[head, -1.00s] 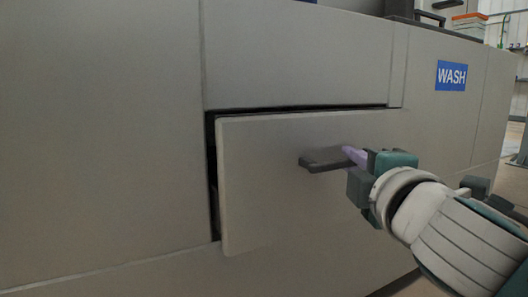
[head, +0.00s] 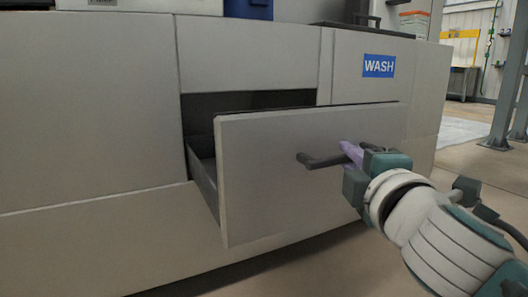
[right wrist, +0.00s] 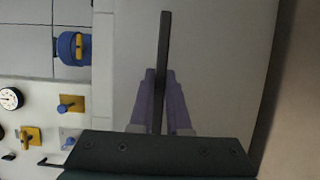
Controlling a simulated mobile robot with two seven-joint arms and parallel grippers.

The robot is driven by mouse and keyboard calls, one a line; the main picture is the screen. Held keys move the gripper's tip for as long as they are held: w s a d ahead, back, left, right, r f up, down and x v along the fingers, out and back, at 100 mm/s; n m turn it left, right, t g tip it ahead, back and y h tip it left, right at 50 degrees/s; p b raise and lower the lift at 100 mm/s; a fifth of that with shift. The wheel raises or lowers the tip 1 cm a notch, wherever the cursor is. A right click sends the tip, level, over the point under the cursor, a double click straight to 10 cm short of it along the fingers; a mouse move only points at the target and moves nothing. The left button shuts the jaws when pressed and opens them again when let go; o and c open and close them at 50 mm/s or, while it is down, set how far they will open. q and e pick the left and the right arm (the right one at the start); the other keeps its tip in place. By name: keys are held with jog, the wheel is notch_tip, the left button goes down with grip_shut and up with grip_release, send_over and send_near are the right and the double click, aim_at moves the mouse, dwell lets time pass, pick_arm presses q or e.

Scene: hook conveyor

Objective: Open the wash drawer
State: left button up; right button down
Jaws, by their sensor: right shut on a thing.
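The wash drawer (head: 270,185) is a grey front panel standing well out from the cabinet, with its dark interior and left side wall showing behind it. A blue WASH label (head: 379,66) is on the cabinet above and right of it. My right gripper (head: 350,153) is shut on the drawer's dark bar handle (head: 322,161). In the right wrist view, the purple fingers (right wrist: 162,105) sit on both sides of the dark handle bar (right wrist: 165,50). My left gripper is not in view.
The grey cabinet (head: 90,110) fills the left and middle. Open floor (head: 465,170) lies to the right, with a grey post (head: 510,85) beyond. The right wrist view shows a round gauge (right wrist: 11,98) and several yellow and blue fittings at left.

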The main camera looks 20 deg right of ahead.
jog(key=shift+s, duration=0.3)
jog(key=c, duration=0.9)
grip_release()
jog(key=p+v, duration=0.1)
jog(key=v, duration=0.9)
